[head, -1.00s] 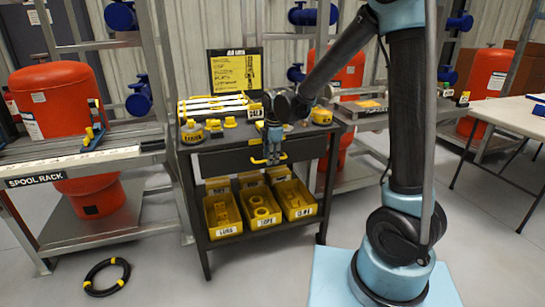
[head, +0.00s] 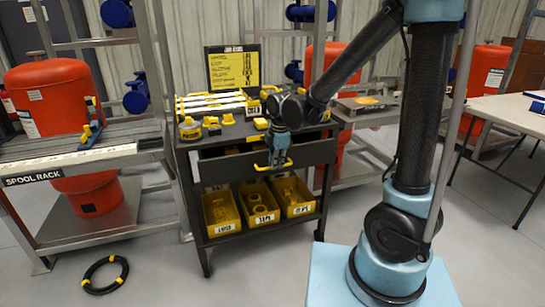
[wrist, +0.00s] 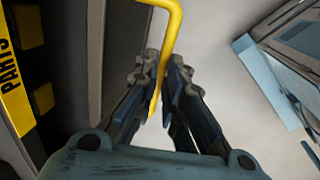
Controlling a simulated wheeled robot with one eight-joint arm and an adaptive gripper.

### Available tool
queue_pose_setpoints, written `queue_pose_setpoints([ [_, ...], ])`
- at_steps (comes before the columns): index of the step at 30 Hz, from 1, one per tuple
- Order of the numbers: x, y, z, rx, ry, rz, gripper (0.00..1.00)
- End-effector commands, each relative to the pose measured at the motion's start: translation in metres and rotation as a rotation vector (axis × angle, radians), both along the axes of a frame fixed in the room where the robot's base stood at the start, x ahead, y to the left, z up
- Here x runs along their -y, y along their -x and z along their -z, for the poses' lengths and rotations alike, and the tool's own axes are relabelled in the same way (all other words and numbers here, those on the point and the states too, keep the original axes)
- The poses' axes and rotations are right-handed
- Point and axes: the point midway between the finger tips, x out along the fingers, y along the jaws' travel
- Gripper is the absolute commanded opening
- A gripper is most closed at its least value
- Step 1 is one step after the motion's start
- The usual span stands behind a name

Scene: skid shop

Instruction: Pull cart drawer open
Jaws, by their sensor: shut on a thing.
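The dark cart (head: 200,228) stands ahead of me with its top drawer (head: 222,168) partly pulled out. Some yellow items show inside the drawer, but I cannot tell what they are. The drawer has a yellow bar handle (head: 262,168), which also shows large in the wrist view (wrist: 172,30). My gripper (head: 274,163) is at the drawer front, and in the wrist view its fingers (wrist: 165,95) are closed around one leg of the handle. Part of the handle is hidden behind the fingers.
Yellow bins (head: 258,208) with parts sit on the cart's lower shelf. A spool rack (head: 80,158) stands at left, a white table (head: 500,115) at right. A black cable coil (head: 105,273) lies on the floor. The floor in front of the cart is clear.

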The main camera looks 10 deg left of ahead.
Motion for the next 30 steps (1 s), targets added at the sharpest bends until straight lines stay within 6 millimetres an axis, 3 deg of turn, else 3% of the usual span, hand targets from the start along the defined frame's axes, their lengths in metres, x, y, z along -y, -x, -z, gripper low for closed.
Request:
queue_pose_setpoints([
  [6, 0.029, 0.047, 0.000, -0.001, 0.002, -0.003, 0.00],
  [15, 0.055, 0.090, 0.000, -0.001, 0.002, -0.002, 0.00],
  [21, 0.063, 0.104, 0.000, 0.000, 0.002, -0.002, 0.00],
  [30, 0.066, 0.108, 0.000, 0.000, 0.002, -0.001, 0.00],
])
